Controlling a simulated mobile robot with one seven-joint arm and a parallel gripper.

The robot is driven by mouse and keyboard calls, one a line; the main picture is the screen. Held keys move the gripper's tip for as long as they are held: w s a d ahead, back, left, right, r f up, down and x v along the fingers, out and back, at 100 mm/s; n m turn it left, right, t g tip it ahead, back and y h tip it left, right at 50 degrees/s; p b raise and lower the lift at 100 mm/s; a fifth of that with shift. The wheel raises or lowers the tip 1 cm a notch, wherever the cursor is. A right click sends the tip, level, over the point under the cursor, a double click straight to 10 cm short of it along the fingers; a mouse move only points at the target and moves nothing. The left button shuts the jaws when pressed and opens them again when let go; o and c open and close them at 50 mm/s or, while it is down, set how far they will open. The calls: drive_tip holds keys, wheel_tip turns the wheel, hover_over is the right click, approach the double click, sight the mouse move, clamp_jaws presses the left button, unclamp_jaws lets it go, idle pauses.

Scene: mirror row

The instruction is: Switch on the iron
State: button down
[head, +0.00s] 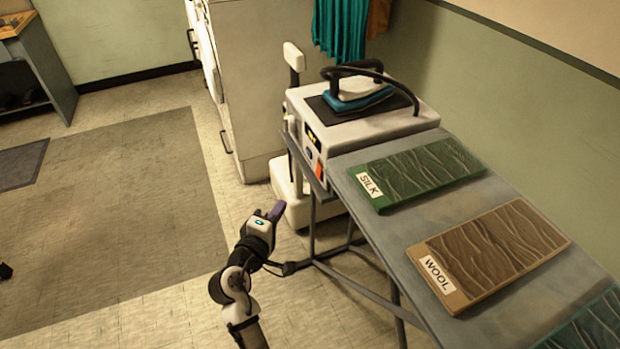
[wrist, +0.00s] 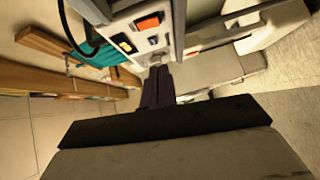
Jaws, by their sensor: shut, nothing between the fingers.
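The iron (head: 362,92), white with a teal base and black handle, rests on a dark pad on top of a white box unit (head: 395,124). Whether the switch is pressed I cannot tell. My gripper (head: 277,210) is shut and empty, low and to the left of the panel, apart from it. Its dark fingers (wrist: 157,85) point towards the unit.
The grey table (head: 375,232) holds a green SILK board (head: 425,172) and a brown WOOL board (head: 495,250); a teal board (head: 595,328) is cut off. A white post on a base (head: 293,60) stands beside the unit. A black cable arches over the iron.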

drive_tip(key=p, duration=0.3)
approach(316, 173)
drive_tip(key=w+a, duration=0.2)
drive_tip(key=w, duration=0.2)
drive_tip(key=d, duration=0.1)
drive_tip(key=w+d, duration=0.1)
drive_tip(key=d+p, duration=0.1)
drive_tip(key=d, duration=0.1)
drive_tip(key=shift+w+f, duration=0.2)
drive_tip(key=shift+w, duration=0.15)
drive_tip(key=shift+d+f+b, duration=0.2)
drive_tip(key=shift+f+b, duration=0.15)
drive_tip(key=shift+b, duration=0.5)
drive_tip(key=shift+r+p, duration=0.3)
drive_tip(key=shift+a+f, duration=0.1)
drive_tip(key=shift+a, duration=0.05)
